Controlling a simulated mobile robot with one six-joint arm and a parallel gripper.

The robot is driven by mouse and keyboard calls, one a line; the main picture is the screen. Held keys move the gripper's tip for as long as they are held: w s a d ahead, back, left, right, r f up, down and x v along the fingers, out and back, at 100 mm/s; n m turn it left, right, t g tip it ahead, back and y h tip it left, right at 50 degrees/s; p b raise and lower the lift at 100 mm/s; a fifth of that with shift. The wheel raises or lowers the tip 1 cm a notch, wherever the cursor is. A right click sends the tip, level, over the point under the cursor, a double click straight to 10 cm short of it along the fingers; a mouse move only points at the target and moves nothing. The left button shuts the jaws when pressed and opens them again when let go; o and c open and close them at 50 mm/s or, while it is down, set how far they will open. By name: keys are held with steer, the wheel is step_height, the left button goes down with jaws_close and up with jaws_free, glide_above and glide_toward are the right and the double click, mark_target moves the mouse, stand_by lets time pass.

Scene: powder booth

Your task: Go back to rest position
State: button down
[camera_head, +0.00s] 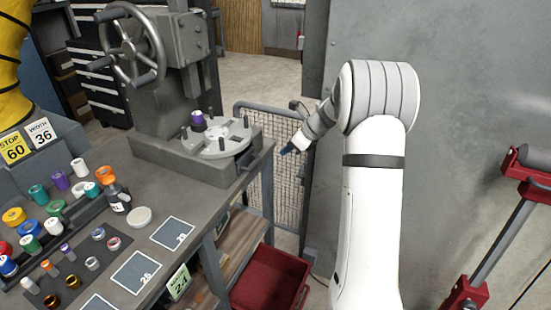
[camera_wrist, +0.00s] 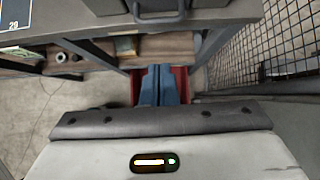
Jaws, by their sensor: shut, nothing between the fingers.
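My gripper (camera_head: 287,151) is at the end of my white and grey arm, right of the workbench's right edge, in front of the wire mesh panel. It appears small and dark blue in the head view. In the wrist view its blue fingers (camera_wrist: 159,86) are together, with nothing between them. They point toward the bench edge and overlap the red bin in the picture.
The workbench (camera_head: 158,185) carries a press with a handwheel (camera_head: 131,45), a round plate with a purple piece (camera_head: 198,118), and several coloured caps and bottles. A red bin (camera_head: 270,280) sits below. The mesh panel (camera_head: 290,185) stands close behind my gripper. A red-ended stand (camera_head: 500,240) is at right.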

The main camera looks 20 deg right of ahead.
steer(key=s+a+r+n+g+h, duration=0.1)
steer(key=s+a+r+n, duration=0.3)
steer(key=s+n, duration=0.3)
steer(key=s+a+r+n+g+h, duration=0.1)
steer(key=s+a+r+n, duration=0.3)
steer(key=s, duration=0.6)
steer(key=s+n+h, duration=0.4)
steer(key=s+n, duration=1)
steer(key=s, duration=0.6)
steer(key=shift+a+n, duration=0.25)
steer(key=shift+n, duration=0.15)
